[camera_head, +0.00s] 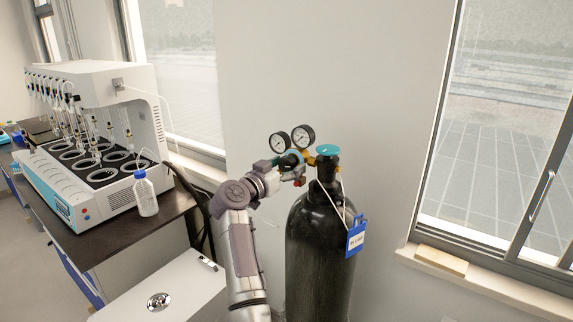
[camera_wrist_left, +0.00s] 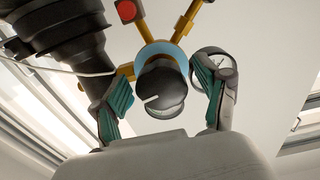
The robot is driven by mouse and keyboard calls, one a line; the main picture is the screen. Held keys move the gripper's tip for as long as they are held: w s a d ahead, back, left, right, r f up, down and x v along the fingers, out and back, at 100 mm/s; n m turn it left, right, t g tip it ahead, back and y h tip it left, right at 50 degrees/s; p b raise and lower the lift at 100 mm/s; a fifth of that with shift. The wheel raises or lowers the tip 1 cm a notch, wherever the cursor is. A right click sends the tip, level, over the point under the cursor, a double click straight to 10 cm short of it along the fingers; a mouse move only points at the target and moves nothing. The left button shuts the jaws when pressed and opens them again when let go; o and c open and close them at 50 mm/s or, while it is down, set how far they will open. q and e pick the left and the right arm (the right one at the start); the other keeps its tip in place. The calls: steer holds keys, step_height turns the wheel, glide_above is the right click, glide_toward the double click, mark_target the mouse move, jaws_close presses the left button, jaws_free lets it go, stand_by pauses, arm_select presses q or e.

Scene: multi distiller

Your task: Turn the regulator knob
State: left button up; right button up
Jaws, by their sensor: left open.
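The regulator knob (camera_wrist_left: 158,84) is black with a white line and sits in front of a light-blue ring in the left wrist view. My left gripper (camera_wrist_left: 164,98) is open, with one teal-padded finger on each side of the knob and visible gaps between. In the head view my left gripper (camera_head: 289,165) is at the regulator, just below its two round gauges (camera_head: 303,137), and largely hides the knob. The regulator is mounted on a black gas cylinder (camera_head: 318,255) with a teal valve handwheel (camera_head: 327,150). My right gripper is not in view.
A blue tag (camera_head: 356,236) hangs on the cylinder. A white multi-position distiller (camera_head: 110,85) and a capped bottle (camera_head: 146,195) stand on a dark bench (camera_head: 120,235) at left. A window (camera_head: 505,130) is at right. The wall behind the regulator is bare.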

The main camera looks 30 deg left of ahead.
arm_select(q)
steer(key=c, duration=1.2)
steer(key=shift+o, duration=0.2)
